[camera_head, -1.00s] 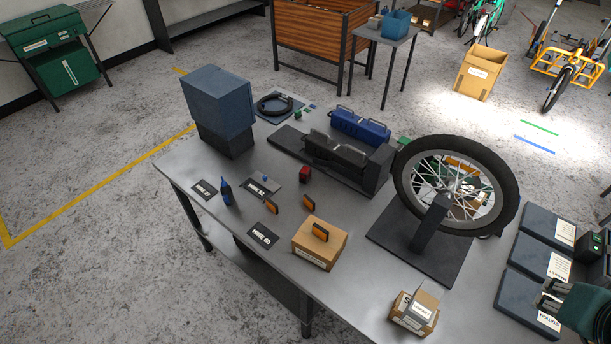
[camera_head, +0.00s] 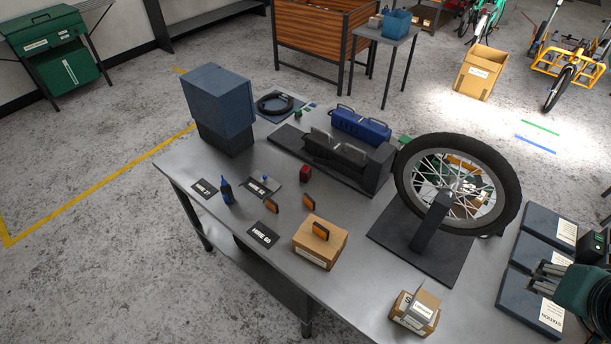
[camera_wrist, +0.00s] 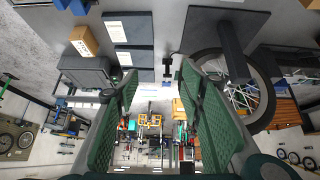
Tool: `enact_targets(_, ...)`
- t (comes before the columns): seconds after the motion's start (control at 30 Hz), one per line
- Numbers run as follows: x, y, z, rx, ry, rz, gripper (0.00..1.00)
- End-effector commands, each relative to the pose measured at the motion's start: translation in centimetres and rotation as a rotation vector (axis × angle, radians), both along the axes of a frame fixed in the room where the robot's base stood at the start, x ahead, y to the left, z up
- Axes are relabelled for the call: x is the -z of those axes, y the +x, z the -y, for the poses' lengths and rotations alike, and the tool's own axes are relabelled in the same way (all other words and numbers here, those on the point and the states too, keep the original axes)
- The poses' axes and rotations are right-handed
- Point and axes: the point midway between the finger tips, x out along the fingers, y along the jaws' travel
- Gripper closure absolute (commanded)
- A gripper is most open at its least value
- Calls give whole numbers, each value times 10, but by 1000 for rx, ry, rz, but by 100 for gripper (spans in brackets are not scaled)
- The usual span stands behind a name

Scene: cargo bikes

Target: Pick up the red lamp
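The red lamp (camera_head: 305,174) is a small red block standing on the grey workbench (camera_head: 200,165), left of the wheel stand and in front of the black battery dock. My gripper (camera_head: 545,276) is at the right edge of the head view, far to the right of the lamp and above the station pads. In the wrist view my gripper (camera_wrist: 158,105) shows two green pads spread wide apart with nothing between them. I cannot make out the red lamp in the wrist view.
A bicycle wheel (camera_head: 402,185) on a black stand rises between my gripper and the lamp. Orange reflectors (camera_head: 309,201), a cardboard box (camera_head: 318,253), a blue bottle (camera_head: 227,193) and the black battery (camera_head: 335,152) stand around the lamp. A small open carton (camera_head: 413,318) is at the front edge.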

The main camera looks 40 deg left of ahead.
Motion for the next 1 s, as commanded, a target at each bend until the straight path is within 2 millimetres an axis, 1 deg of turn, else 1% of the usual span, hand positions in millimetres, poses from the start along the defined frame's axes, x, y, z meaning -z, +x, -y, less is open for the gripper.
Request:
enact_targets(0.03,2,7,-5,-6,-5,0,61)
enact_targets(0.27,6,41,-30,-11,-26,2,61)
enact_targets(0.57,15,86,-73,-15,-53,17,61)
enact_targets(0.77,23,114,-109,-19,-69,36,61)
enact_targets(1.0,36,145,-159,-23,-83,67,61)
